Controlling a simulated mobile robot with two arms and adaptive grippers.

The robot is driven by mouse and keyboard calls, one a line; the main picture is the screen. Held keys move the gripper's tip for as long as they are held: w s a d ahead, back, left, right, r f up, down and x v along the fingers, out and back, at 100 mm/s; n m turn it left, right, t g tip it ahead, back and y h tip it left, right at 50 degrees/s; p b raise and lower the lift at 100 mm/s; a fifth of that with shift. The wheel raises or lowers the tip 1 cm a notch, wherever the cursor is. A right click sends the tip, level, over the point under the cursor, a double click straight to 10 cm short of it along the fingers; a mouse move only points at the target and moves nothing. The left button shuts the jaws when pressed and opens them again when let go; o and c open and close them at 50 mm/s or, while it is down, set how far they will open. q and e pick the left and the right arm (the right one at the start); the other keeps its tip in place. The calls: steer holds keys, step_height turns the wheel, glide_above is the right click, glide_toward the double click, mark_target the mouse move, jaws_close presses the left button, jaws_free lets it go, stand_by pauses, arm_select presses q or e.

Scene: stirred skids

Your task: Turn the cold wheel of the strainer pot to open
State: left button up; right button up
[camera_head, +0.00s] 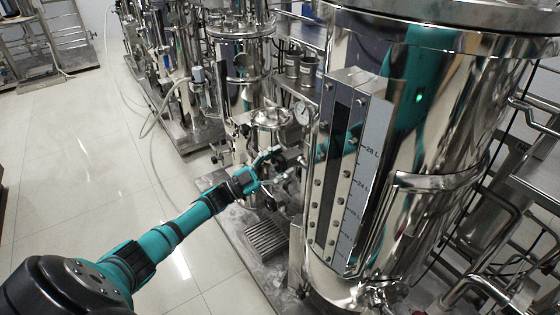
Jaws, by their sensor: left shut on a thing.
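My left gripper (270,160) reaches in from the left on its teal arm and is shut on a small dark wheel (281,164). The wheel sits at the front of a small lidded steel pot (270,126), which looks like the strainer pot. The gripper's fingers partly hide the wheel, and no label or open mark on it is legible at this size. How far the wheel is turned cannot be told. My right gripper is not in view.
A large polished vessel (430,150) with a level gauge (345,170) fills the right side. A round dial (302,113) stands close behind the gripper. Pipes, a floor grate (267,240) and more skids crowd around. The tiled floor (100,160) at left is clear.

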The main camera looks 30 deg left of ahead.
arm_select(q)
steer(key=shift+a+n+t+y+p, duration=0.1)
steer(key=shift+n+t+y+p, duration=0.3)
steer(key=shift+n, duration=0.7)
steer(key=shift+n+t+y+p, duration=0.1)
steer(key=shift+n+t+y, duration=0.5)
steer(key=shift+n, duration=0.5)
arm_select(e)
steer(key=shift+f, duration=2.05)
arm_select(q)
steer(key=o, duration=1.2)
steer(key=shift+c, duration=0.2)
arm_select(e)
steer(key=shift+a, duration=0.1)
arm_select(q)
steer(key=v, duration=1.2)
steer(key=shift+r, duration=0.15)
steer(key=shift+a, duration=0.1)
